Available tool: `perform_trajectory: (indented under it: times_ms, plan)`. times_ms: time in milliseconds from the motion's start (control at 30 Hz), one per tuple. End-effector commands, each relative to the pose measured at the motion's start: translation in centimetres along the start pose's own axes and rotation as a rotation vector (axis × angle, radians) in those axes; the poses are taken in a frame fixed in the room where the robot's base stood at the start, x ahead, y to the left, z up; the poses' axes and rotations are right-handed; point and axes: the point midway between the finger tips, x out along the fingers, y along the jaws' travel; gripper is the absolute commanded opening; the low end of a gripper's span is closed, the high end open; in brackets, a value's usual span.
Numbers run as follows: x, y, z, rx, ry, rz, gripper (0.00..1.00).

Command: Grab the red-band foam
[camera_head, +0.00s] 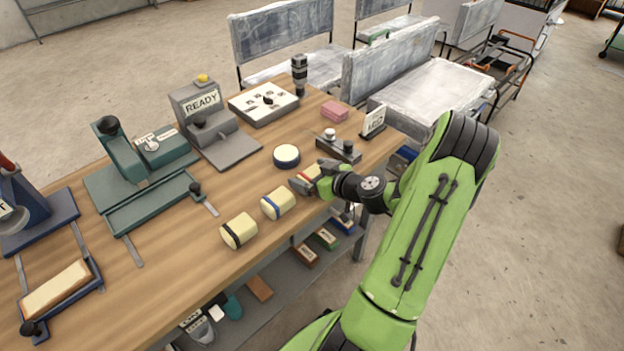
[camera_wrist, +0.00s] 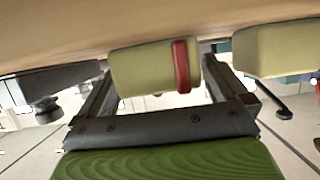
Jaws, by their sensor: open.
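The red-band foam (camera_head: 306,177) is a cream block with a red stripe near the front edge of the wooden bench, partly covered by my gripper (camera_head: 318,180) in the head view. In the wrist view the red-band foam (camera_wrist: 145,70) lies between the two dark fingers of my gripper (camera_wrist: 158,72), with the red stripe nearer the right finger. The jaws are open, one finger on each side, with no clear grip on it. Whether a finger touches the foam is hard to tell.
A blue-band foam (camera_head: 278,203) and a black-band foam (camera_head: 239,231) lie in a row to the left along the bench edge. A cream foam (camera_wrist: 275,48) is close beside the right finger. A round cream-topped puck (camera_head: 286,156) and a grey fixture (camera_head: 339,149) stand behind.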

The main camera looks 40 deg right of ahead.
Motion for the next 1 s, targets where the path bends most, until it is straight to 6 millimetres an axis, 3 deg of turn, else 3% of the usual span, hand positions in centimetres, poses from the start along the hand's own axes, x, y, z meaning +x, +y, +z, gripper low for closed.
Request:
perform_trajectory:
  times_ms: [167, 433, 700, 1000]
  plan:
    - [-0.1, 0.0, 0.0, 0.0, 0.0, 0.001, 0.97]
    - [-0.1, 0.0, 0.0, -0.001, 0.0, 0.0, 0.56]
    - [-0.3, 0.0, -0.6, -0.003, 0.0, 0.001, 0.54]
    - [-3.1, 0.0, -7.4, -0.007, 0.0, 0.002, 0.54]
